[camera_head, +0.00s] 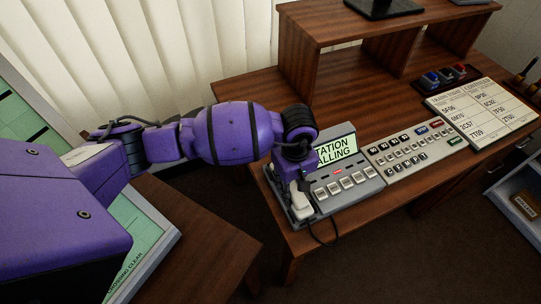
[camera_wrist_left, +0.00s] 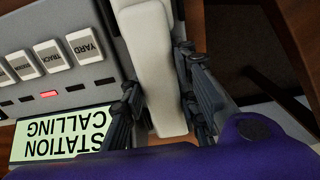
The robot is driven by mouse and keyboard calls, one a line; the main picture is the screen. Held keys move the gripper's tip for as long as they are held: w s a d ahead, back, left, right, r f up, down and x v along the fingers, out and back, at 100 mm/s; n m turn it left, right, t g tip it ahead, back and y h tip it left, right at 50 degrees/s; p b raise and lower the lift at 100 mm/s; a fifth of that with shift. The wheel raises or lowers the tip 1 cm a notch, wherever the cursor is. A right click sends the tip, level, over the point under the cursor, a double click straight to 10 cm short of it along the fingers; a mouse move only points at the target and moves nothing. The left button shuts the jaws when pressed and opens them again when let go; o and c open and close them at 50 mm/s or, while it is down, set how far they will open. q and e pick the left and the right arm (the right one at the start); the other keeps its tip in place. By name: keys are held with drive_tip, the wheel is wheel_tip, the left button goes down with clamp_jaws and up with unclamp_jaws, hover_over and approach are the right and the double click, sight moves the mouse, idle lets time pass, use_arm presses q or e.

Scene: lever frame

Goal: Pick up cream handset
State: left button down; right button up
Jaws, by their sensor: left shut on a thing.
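The cream handset (camera_head: 301,202) is at the left side of the grey telephone console (camera_head: 354,189), near the desk's front left corner. In the left wrist view the handset (camera_wrist_left: 153,65) runs lengthwise between the fingers of my left gripper (camera_wrist_left: 160,100). My left gripper (camera_head: 297,186) is shut on the handset from above. I cannot tell whether the handset is clear of the console. The console's screen (camera_head: 335,151) reads "STATION CALLING", partly hidden by my arm in the head view, and a red light glows below it. My right gripper is not in view.
A button panel (camera_head: 415,146) adjoins the console on the right. A white timetable board (camera_head: 483,112) lies farther right. A wooden shelf (camera_head: 385,25) stands at the back. A dark cord (camera_head: 323,239) hangs by the desk's front edge. Open floor lies in front.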

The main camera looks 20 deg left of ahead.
use_arm(q)
drive_tip(key=shift+w+r, duration=0.15)
drive_tip(key=shift+r, duration=0.1)
